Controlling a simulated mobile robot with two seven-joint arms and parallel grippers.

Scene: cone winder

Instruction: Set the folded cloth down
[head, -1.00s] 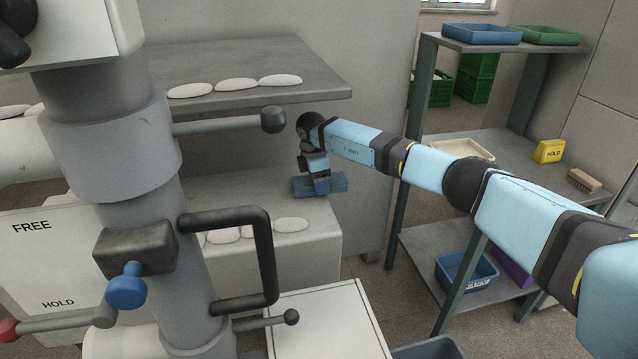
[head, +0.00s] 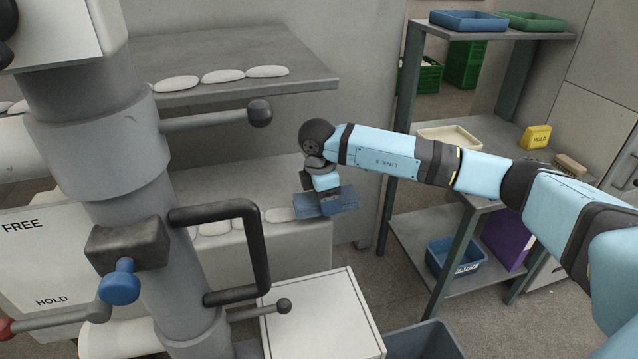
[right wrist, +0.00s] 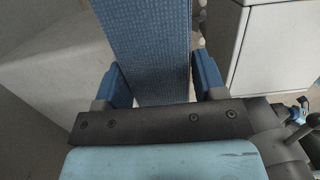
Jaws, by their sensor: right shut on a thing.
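The folded cloth (head: 336,205) is blue and flat. In the head view it is held by my right gripper (head: 320,197), at the right end of the lower grey ledge (head: 245,179). Part of the cloth is past the ledge's corner, and it appears to be clear of the surface. In the right wrist view the textured blue cloth (right wrist: 148,45) runs out between the two blue fingers of my right gripper (right wrist: 160,85), which is shut on it. My left gripper is not in view.
A white-topped cabinet (head: 320,318) stands below the ledge. A grey bin (head: 425,342) is beside it. A shelf rack at the right holds a cream tray (head: 448,138), a yellow HOLD block (head: 536,137), a brush (head: 570,163) and a blue basket (head: 456,262). White pads (head: 223,76) lie on the upper ledge. A machine column with a black handle (head: 262,250) stands at the left.

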